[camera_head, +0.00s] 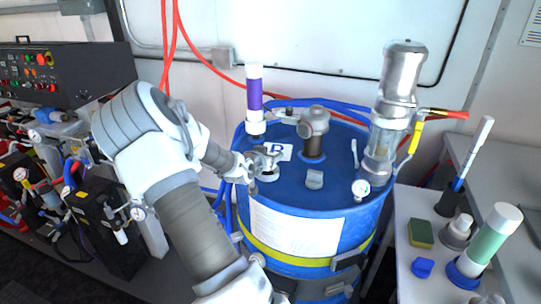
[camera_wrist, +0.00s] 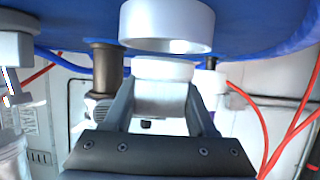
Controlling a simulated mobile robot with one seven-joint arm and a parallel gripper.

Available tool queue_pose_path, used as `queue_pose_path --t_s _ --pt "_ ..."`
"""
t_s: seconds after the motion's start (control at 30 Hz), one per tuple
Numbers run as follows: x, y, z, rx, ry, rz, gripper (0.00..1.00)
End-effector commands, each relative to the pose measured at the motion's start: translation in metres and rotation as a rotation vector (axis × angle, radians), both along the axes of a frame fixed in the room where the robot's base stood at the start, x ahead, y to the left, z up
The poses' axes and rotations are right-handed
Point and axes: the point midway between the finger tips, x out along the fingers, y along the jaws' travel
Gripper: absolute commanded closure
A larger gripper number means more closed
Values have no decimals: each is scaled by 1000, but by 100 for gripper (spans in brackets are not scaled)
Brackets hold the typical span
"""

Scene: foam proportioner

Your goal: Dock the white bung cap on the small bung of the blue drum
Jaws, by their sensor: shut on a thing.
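The blue drum (camera_head: 290,205) stands in the middle of the head view, its lid carrying several fittings. My gripper (camera_head: 265,162) is low over the left part of the lid. In the wrist view my gripper (camera_wrist: 162,92) is shut on the white bung cap (camera_wrist: 163,71), which sits between the two fingers. A white ring-shaped collar (camera_wrist: 165,30), seemingly the small bung, shows against the blue lid, close to the cap. In the head view my gripper largely hides this spot.
A purple-and-white cylinder (camera_head: 254,95) stands behind my gripper, with a brown pump tube (camera_head: 313,145) to the right. A clear-and-metal column (camera_head: 390,110) rises at the lid's right. A side table (camera_head: 400,240) holds a sponge (camera_head: 420,233) and bottles. Red hoses hang behind.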

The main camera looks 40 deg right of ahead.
Motion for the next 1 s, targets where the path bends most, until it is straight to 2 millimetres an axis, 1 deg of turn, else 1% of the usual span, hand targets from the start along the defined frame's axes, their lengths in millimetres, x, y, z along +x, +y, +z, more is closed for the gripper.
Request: queue_pose_path --t_s 0.57,1.0 --pt "0 0 -1 0 0 0 99" --pt "0 0 -10 0 0 0 99"
